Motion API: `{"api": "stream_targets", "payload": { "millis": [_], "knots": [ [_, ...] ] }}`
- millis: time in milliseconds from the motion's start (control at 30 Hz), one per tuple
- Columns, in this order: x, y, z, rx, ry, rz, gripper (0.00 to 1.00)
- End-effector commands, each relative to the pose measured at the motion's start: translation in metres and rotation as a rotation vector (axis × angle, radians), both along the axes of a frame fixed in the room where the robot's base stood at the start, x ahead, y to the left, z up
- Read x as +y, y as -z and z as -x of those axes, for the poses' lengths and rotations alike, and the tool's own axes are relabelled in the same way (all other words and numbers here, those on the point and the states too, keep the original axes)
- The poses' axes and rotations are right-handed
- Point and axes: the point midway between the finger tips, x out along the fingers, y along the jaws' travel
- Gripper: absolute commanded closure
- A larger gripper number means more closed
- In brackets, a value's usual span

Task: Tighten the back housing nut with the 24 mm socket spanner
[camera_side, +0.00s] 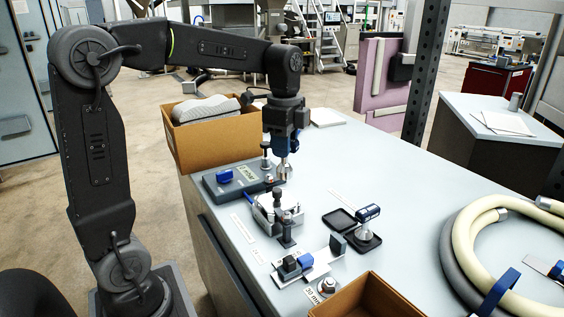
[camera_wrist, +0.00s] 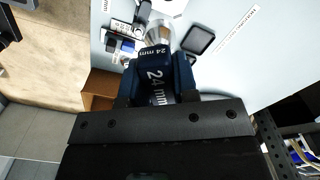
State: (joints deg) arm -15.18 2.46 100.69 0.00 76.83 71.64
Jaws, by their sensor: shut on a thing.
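My gripper (camera_side: 284,150) is shut on the blue handle of the 24 mm socket spanner, which hangs upright with its metal socket (camera_side: 285,172) pointing down. In the wrist view the blue handle (camera_wrist: 157,75) reads "24 mm" and lies between my fingers. The metal housing (camera_side: 264,213) stands on the bench just below and left of the socket in the side view, with dark upright fittings on it. The back housing nut cannot be made out, and I cannot tell whether the socket touches anything.
A grey gauge box (camera_side: 224,186) reading in mbar stands behind the housing. Another blue-topped socket tool (camera_side: 368,222) stands on a black holder, beside an empty black tray (camera_side: 339,219). A cardboard box (camera_side: 203,143) is behind; another (camera_side: 370,300) is in front. Hoses (camera_side: 462,235) lie right.

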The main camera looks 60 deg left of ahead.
Motion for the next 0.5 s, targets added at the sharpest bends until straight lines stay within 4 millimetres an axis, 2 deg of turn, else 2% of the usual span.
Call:
{"api": "stream_targets", "payload": {
  "millis": [33,200,333,500],
  "knots": [
    [0.021,0.001,-0.007,0.001,-0.084,0.001,1.00],
    [0.076,0.003,-0.018,0.001,-0.313,0.001,1.00],
    [0.103,0.005,-0.021,0.002,-0.420,0.001,1.00],
    [0.114,0.009,-0.022,0.000,-0.466,0.002,1.00]
  ]
}}
